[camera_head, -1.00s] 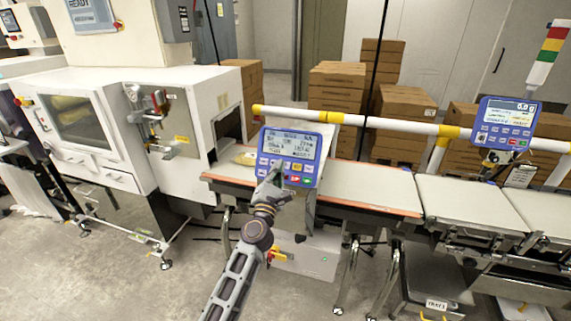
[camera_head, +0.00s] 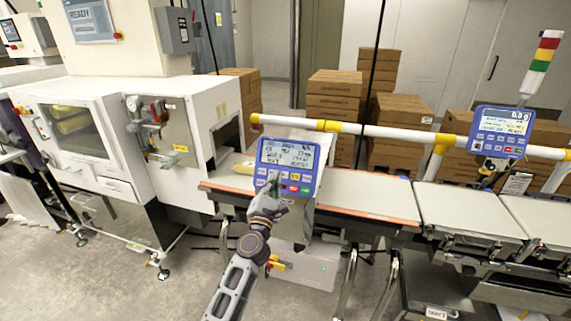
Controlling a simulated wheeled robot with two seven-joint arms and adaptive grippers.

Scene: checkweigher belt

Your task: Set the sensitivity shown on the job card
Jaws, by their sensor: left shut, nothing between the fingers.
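A blue control panel (camera_head: 287,154) with a grey screen of dark text and rows of small buttons stands above the conveyor, facing me. Its screen text is too small to read surely. My left gripper (camera_head: 275,184) is shut and empty, its fingertips at the lower left of the panel's keys; I cannot tell whether they touch. The gripper hides some of the lower buttons. A second blue panel (camera_head: 503,124) with a lit screen stands at the right. I cannot make out a job card for sure. My right gripper is not in view.
A conveyor belt (camera_head: 365,200) runs behind the near panel to the weighing platforms (camera_head: 462,212) at the right. A white machine (camera_head: 80,130) stands at the left. A white and yellow rail (camera_head: 385,131) runs behind the belt, with cardboard boxes (camera_head: 335,95) beyond.

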